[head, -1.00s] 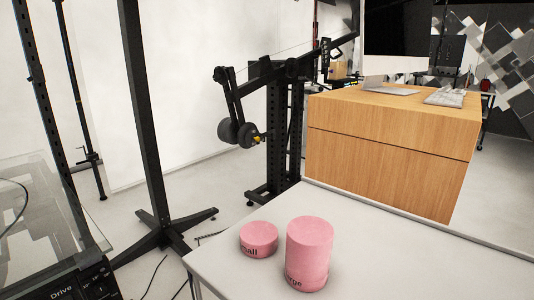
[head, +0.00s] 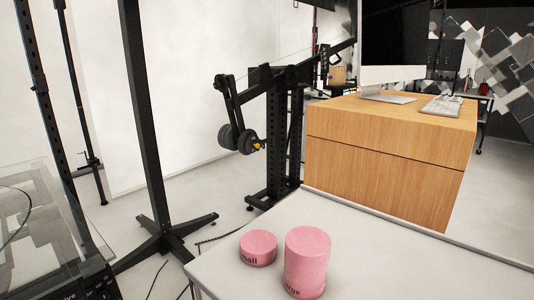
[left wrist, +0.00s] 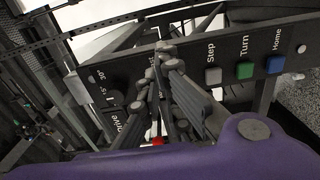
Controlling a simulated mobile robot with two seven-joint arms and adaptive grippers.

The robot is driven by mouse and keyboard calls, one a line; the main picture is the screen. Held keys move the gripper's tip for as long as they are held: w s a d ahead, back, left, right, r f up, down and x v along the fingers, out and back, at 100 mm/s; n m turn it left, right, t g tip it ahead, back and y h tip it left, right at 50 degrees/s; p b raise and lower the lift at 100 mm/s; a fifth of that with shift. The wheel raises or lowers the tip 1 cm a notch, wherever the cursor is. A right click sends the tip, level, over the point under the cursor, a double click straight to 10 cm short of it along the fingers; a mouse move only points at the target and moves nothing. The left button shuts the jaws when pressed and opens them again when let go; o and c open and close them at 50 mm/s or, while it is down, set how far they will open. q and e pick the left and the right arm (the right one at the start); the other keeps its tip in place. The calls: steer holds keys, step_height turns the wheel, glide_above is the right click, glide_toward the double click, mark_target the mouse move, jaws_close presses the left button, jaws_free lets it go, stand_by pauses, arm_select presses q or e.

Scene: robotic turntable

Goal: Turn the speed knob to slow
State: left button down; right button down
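A dark control panel fills the upper part of the left wrist view, turned on its side. It carries a grey Step button (left wrist: 213,76), a green Turn button (left wrist: 245,70) and a blue Home button (left wrist: 275,64). At its left are 15° and 30° marks and a Drive label (left wrist: 127,130). No speed knob can be made out. My left gripper (left wrist: 160,60) is in front of the panel between Drive and Step, its dark fingertips close together with nothing visible between them. Contact with the panel cannot be told. In the head view only the panel's corner (head: 99,287) shows; neither gripper is there.
A glass-sided case (head: 40,215) stands at the left. A white table (head: 375,255) holds a small pink cylinder (head: 258,248) and a large one (head: 307,262). Behind are a wooden cabinet (head: 385,165) and black stands (head: 148,120). A red spot (left wrist: 157,141) shows near the gripper.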

arm_select(q)
steer(key=shift+w+a+r+y, duration=0.2)
steer(key=shift+a+r+y, duration=0.1)
steer(key=shift+a+r, duration=0.4)
arm_select(e)
steer(key=shift+r, duration=0.1)
arm_select(q)
steer(key=p+v, duration=0.1)
steer(key=v, duration=0.5)
steer(key=shift+d+f, duration=0.25)
steer(key=shift+d, duration=0.2)
arm_select(e)
steer(key=shift+w+a+r, duration=0.1)
steer(key=shift+w+r, duration=0.3)
steer(key=shift+r, duration=0.3)
arm_select(q)
steer(key=shift+w, duration=0.1)
